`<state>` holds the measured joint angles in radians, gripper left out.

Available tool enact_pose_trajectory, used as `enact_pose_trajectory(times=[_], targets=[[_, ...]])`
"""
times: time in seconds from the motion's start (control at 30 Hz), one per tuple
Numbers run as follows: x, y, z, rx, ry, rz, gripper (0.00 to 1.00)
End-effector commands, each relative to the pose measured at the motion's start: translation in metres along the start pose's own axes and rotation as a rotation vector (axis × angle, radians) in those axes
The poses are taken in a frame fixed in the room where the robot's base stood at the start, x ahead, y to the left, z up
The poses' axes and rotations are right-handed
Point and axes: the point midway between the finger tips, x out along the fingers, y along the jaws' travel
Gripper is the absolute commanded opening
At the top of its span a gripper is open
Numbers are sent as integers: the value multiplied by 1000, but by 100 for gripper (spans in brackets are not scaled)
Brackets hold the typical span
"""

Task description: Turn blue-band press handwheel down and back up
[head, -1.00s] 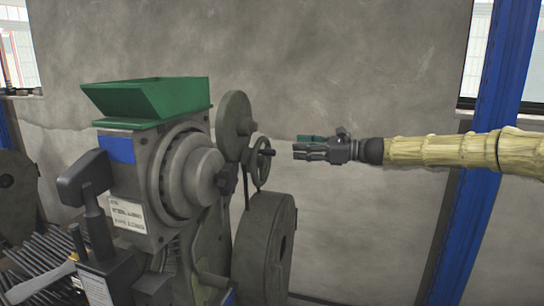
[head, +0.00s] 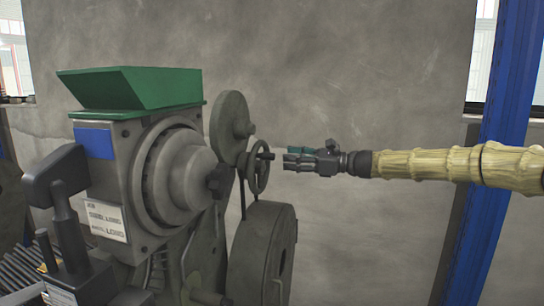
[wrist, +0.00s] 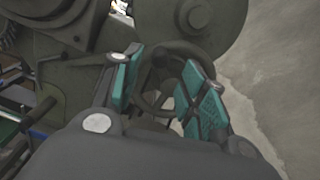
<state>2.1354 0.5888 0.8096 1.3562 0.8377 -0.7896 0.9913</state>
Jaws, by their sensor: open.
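The press (head: 150,185) stands at the left in the head view, with a green hopper on top and a blue band (head: 95,143) on its upper side. Its small spoked handwheel (head: 258,172) faces right and has a short dark handle (head: 266,156) sticking out. My gripper (head: 287,158) is level with the handle, just right of it, with a small gap apparent. In the wrist view the two teal finger pads (wrist: 160,90) are spread apart. The wheel rim (wrist: 165,75) shows between and beyond them. Whether the handle lies between the fingers is hidden.
A large grey flywheel (head: 262,255) sits below the handwheel, and a round disc (head: 231,120) stands above it. A lever with a dark block (head: 55,178) is at the left. A blue post (head: 500,140) stands at the right. Bare wall is behind.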

Motion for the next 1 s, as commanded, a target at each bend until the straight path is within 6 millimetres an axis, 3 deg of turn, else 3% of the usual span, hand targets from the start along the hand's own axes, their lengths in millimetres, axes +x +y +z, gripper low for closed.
enact_pose_trajectory(times=[0.2, 0.43, 0.9, 1.0], targets=[[36, -1, 2, 2, 2, -1, 42], [62, -1, 0, 2, 3, -2, 42], [72, -1, -1, 1, 2, -4, 42], [71, -1, -1, 1, 2, -4, 26]])
